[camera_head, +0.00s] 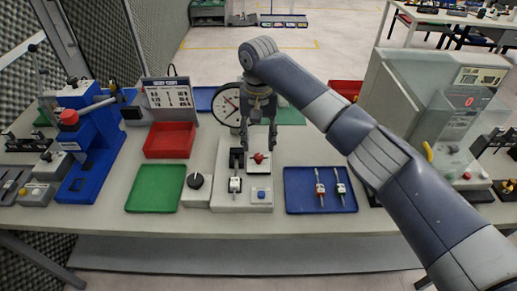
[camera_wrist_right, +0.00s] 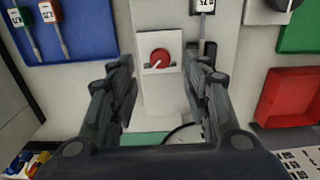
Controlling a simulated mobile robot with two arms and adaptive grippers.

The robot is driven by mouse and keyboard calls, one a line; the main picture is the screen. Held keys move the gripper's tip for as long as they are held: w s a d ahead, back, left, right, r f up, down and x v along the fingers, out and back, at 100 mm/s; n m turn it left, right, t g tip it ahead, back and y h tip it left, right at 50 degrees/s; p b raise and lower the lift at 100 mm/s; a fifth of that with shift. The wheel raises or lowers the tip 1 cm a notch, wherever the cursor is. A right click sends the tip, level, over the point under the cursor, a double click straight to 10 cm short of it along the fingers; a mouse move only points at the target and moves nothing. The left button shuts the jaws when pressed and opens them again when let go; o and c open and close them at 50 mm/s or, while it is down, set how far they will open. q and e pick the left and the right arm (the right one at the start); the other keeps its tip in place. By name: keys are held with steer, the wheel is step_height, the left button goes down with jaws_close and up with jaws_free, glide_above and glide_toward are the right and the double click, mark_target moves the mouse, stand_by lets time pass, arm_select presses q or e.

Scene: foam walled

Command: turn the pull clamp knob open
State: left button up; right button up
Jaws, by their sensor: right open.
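The pull clamp knob (camera_head: 258,158) is a small red knob on a pale plate of the grey fixture (camera_head: 226,165) at the middle of the bench. In the right wrist view the red knob (camera_wrist_right: 160,58) shows a light pointer slanting toward the lower left. My right gripper (camera_head: 258,143) is open and points down above the knob. In the right wrist view its two fingers (camera_wrist_right: 163,85) stand on either side of the knob, apart from it. My left gripper is not in view.
A dial gauge (camera_head: 227,104) stands behind the fixture. A blue tray (camera_head: 300,203) with two labelled tools lies to the right, a green tray (camera_head: 154,188) and a red tray (camera_head: 170,140) to the left. A black knob box (camera_head: 196,190) and a blue button (camera_head: 261,194) are near.

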mark_target(259, 156)
steer(key=f, duration=0.4)
steer(key=shift+w+f+p, duration=0.2)
steer(key=shift+f+p, duration=0.1)
steer(key=shift+f, duration=0.7)
steer(key=shift+c, duration=1.1)
jaws_close()
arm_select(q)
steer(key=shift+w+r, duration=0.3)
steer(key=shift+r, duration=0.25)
